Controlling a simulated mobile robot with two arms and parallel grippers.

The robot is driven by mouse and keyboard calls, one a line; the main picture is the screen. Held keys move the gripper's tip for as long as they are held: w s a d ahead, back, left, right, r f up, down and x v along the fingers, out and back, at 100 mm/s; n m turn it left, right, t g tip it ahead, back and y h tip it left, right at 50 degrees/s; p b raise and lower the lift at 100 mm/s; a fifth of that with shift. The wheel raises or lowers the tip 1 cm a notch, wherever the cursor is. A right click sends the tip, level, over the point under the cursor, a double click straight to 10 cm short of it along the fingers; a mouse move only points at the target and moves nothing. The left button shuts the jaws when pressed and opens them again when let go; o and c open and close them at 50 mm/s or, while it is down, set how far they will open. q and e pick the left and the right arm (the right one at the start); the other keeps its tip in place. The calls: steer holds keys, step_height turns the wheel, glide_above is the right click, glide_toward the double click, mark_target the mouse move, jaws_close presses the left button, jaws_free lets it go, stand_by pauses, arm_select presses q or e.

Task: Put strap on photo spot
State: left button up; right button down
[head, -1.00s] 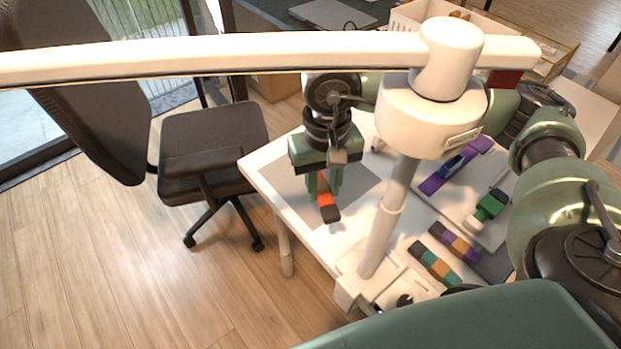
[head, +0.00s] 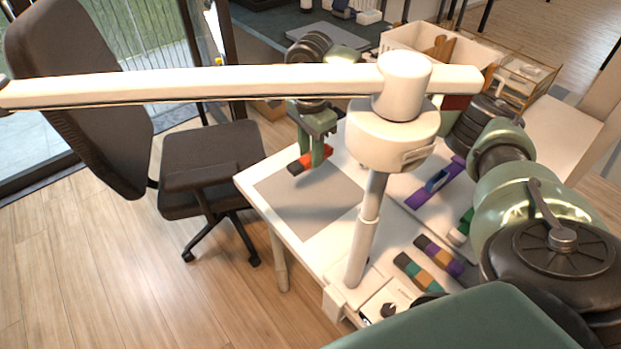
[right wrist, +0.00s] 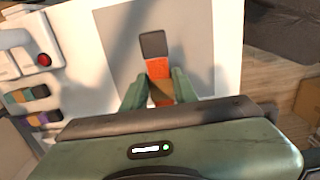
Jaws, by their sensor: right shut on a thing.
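My right gripper (head: 311,154) is shut on a strap (head: 297,167) with a dark end and an orange-red section. In the right wrist view the strap (right wrist: 157,67) sticks out beyond the fingers (right wrist: 159,90), dark end outward. The gripper holds it over the far part of the grey rectangle (head: 310,208) on the white table, which I take as the photo spot. The grey rectangle also shows behind the strap in the right wrist view (right wrist: 198,60). The strap appears above the surface; the exact gap is unclear. My left gripper is not in view.
A white stand with a pole (head: 362,235) and long overhead arm rises beside the grey area. Several coloured straps (head: 427,272) lie to its right, and a purple one (head: 437,182) lies farther back. A dark chair (head: 210,165) stands left of the table.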

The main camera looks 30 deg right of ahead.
glide_above(311, 191)
step_height(311, 191, down, 5)
step_height(311, 191, down, 4)
steer(key=shift+f+p, duration=0.2)
steer(key=shift+p, duration=0.25)
steer(key=shift+w+f, duration=0.1)
steer(key=shift+f, duration=0.15)
steer(key=shift+f, duration=0.1)
steer(key=c, duration=1.1)
jaws_free()
